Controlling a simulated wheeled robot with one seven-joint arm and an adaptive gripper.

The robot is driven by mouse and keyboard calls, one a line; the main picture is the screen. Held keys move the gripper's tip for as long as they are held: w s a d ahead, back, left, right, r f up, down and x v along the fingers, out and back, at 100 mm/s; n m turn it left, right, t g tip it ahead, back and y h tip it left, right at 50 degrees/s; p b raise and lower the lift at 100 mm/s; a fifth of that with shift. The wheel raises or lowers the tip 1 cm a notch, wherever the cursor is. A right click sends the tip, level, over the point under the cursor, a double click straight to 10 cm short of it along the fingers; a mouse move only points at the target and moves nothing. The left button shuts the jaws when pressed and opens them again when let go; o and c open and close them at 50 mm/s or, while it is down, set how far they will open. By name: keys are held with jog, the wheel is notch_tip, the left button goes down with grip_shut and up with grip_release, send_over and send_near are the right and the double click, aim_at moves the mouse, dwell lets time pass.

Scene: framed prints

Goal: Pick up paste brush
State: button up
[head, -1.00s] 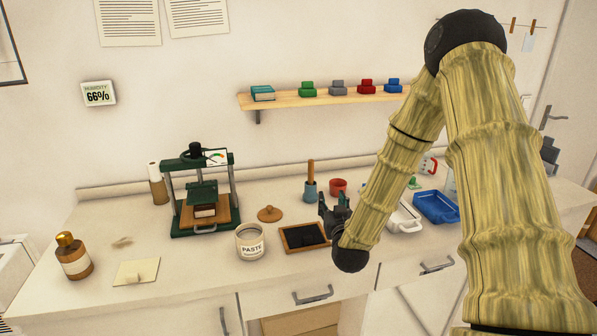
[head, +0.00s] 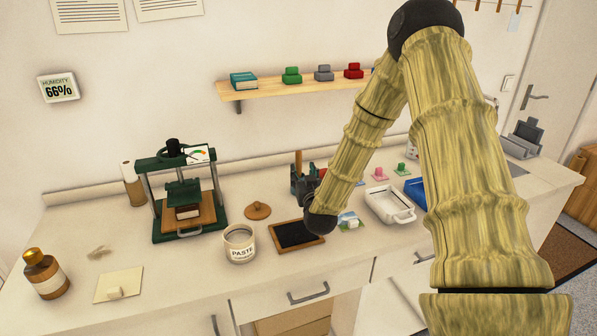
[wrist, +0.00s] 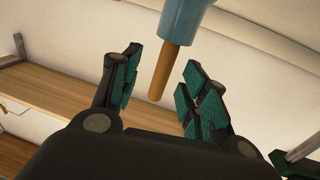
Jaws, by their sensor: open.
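The paste brush shows as a wooden handle (head: 298,161) standing upright from a blue-grey cup on the counter in the head view. My gripper (head: 301,181) is at the cup and hides most of it. In the wrist view, the scene appears upside down: the handle (wrist: 164,76) sticks out of the blue-grey cup (wrist: 183,18). The open fingers of my gripper (wrist: 161,74) are on either side of the handle, with a gap to each. The brush's lower end is hidden inside the cup.
A dark framed tray (head: 297,235), a paste jar (head: 240,245) and a round wooden lid (head: 257,211) lie left of and in front of my gripper. A green press (head: 183,200) stands further left. A white tray (head: 388,205) is to the right. A shelf (head: 290,85) hangs above.

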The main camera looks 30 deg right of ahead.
aim_at(299, 166)
jog(key=x, duration=0.1)
jog(key=p+x, duration=0.1)
jog(key=x, duration=0.1)
jog(key=shift+w+a+r, duration=0.15)
jog(key=shift+w+r, duration=0.05)
jog(key=shift+w, duration=0.25)
jog(key=shift+w+d+f, duration=0.1)
jog(key=shift+w+d, duration=0.2)
jog(key=shift+w, duration=0.3)
jog(key=c, duration=1)
